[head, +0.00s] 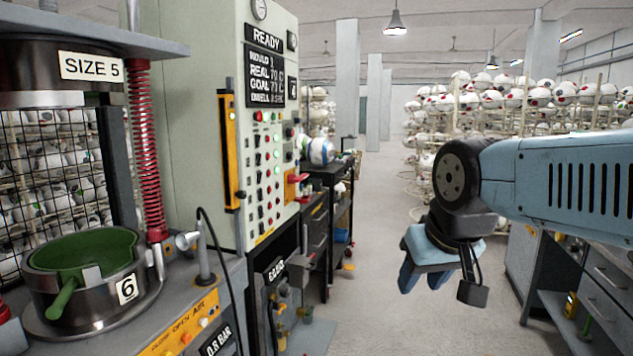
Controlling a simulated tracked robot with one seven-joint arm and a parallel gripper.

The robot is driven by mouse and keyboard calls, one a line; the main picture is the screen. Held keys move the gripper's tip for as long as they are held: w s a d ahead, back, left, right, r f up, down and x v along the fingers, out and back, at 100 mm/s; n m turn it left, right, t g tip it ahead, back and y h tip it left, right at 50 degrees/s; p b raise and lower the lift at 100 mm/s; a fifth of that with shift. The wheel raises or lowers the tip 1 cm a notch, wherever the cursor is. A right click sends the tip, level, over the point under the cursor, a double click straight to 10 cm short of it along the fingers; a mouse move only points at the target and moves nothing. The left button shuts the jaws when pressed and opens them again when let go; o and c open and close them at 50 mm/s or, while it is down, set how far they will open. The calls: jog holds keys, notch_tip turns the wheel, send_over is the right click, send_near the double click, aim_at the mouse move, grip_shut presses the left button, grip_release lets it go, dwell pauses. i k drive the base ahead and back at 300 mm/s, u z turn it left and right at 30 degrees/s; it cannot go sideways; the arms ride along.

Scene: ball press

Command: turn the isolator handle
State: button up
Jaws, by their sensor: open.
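The grey-green control cabinet (190,110) stands left of centre. A red handle (297,178) on a yellow-orange plate (292,191) juts from the right part of its front face, beside the rows of buttons; this looks like the isolator handle. It appears to lie roughly level, but it is small here. My gripper (424,281) hangs over the aisle, well to the right of the handle and lower in the picture.
At the left is a press with a green-lined mould (82,255), a red spring (146,150) and a black hose. A dark bench (325,170) with a ball stands behind the cabinet. A grey workbench (600,290) is at the right. The aisle floor between is clear.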

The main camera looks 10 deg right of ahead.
aim_at(291, 179)
jog(key=z, duration=0.05)
jog(key=k, duration=0.7)
jog(key=u, duration=0.2)
jog(key=i, duration=0.8)
jog(key=z, duration=0.1)
jog(key=k, duration=0.55)
jog(key=z, duration=0.5)
jog(key=i, duration=1.55)
jog(key=u, duration=0.75)
